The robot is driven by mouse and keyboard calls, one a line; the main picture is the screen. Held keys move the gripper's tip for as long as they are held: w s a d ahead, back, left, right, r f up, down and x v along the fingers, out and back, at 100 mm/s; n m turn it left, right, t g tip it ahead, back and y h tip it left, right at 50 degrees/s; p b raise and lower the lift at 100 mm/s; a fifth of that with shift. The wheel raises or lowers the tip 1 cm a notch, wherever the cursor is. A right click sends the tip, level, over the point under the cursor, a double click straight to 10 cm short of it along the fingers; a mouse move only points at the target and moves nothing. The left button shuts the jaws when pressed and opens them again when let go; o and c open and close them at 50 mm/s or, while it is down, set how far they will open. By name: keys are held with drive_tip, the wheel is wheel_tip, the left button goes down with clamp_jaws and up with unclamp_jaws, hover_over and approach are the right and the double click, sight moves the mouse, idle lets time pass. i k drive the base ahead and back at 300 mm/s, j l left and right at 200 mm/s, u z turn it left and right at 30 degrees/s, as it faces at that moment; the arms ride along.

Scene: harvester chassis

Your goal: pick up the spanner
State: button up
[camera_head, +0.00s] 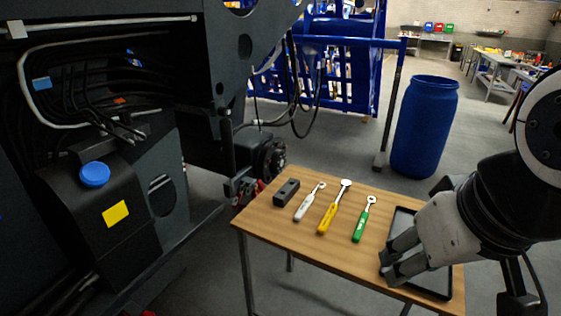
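Three hand tools lie side by side on a small wooden table (262,222). One has a white handle (304,208) and a small hooked head, one a yellow handle (327,219) and a rounded head, and one a green handle (360,226) and a ring-shaped head. I cannot tell for sure which of them is the spanner. My gripper (386,268) is over the black tray (442,294) at the table's right end, to the right of the green tool and apart from it. Its fingers are spread, with nothing visible between them. My gripper and arm hide part of the tray.
A dark block (287,192) lies left of the white-handled tool. The dark harvester chassis (165,180) stands close on the left. A blue barrel (424,125) stands on the floor behind the table. The table's front left is clear.

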sight(304, 207)
drive_tip(key=u, duration=2.2)
drive_tip(key=z, duration=2.2)
drive_tip(key=i, duration=0.4)
drive_tip(key=i+l+u, duration=0.1)
drive_tip(key=i, duration=0.3)
